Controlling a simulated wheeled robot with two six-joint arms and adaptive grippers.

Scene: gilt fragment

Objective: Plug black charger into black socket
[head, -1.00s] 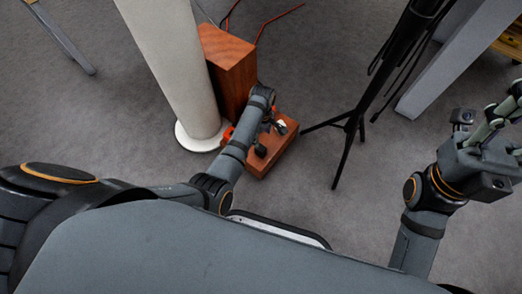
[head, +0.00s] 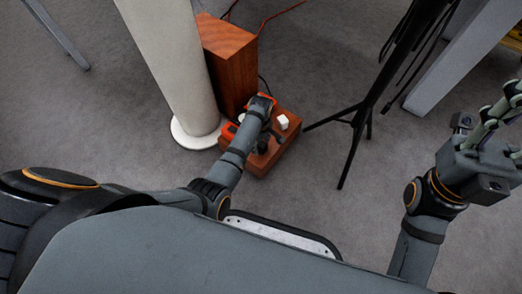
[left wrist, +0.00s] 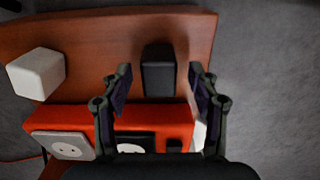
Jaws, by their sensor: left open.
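The black charger (left wrist: 158,72) stands on the wooden block (left wrist: 85,40) in the left wrist view. My left gripper (left wrist: 160,82) is open, with one finger on each side of the charger and gaps between. I cannot tell their height difference. Below the charger in that view is a red power strip (left wrist: 180,116) with a black socket (left wrist: 135,144), partly hidden by my gripper. In the head view, my left gripper (head: 268,140) is over the low wooden block (head: 286,146) and hides the charger. My right gripper (head: 500,112) is far right, its fingertips cut off by the edge.
A white cube-shaped charger (left wrist: 38,74) stands on the block, left of the black one. The strip also has a white socket (left wrist: 62,146). A pale column (head: 175,70), a taller wooden box (head: 230,70) and a black tripod (head: 365,110) stand close around the block.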

